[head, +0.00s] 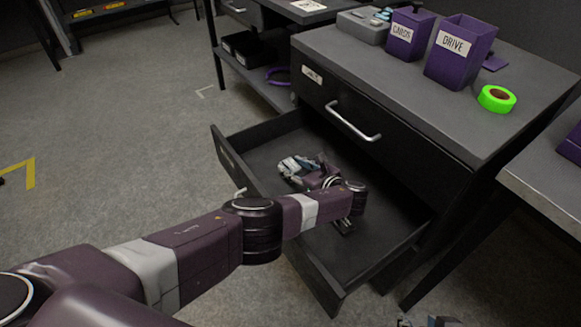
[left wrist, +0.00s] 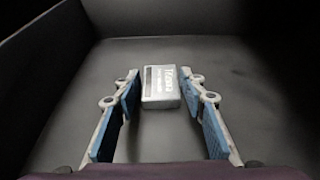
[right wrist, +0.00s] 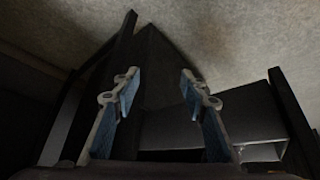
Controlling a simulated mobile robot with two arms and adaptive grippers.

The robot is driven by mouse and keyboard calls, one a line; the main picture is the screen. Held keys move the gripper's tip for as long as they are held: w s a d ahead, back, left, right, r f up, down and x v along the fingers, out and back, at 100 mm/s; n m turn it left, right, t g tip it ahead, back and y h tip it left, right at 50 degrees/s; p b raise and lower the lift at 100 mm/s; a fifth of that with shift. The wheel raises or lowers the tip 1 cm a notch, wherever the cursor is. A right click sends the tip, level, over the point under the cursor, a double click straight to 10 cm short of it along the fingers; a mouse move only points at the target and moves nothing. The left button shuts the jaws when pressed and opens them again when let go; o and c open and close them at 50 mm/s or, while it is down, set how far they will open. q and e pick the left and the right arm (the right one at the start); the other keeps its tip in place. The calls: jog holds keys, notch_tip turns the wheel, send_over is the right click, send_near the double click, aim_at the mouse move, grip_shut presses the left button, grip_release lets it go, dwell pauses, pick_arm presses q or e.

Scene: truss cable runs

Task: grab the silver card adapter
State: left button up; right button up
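The silver card adapter (left wrist: 161,87), a small box with a printed label, lies on the drawer floor in the left wrist view. My left gripper (left wrist: 160,98) is open, with one blue-padded finger on each side of the adapter and a gap between each finger and it. In the head view my left gripper (head: 296,165) is down inside the open drawer (head: 380,228); I cannot make out the adapter there. My right gripper (right wrist: 158,90) is open and empty; only a sliver of that arm shows at the head view's bottom edge.
The drawer's walls surround my left gripper. The cabinet top (head: 400,80) above carries a purple CARDS bin (head: 408,38), a purple DRIVE bin (head: 458,55), a green tape roll (head: 496,98) and a grey box (head: 362,28). Open floor (head: 110,120) lies to the left.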

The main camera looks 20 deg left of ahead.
pick_arm(q)
jog(key=c, duration=0.7)
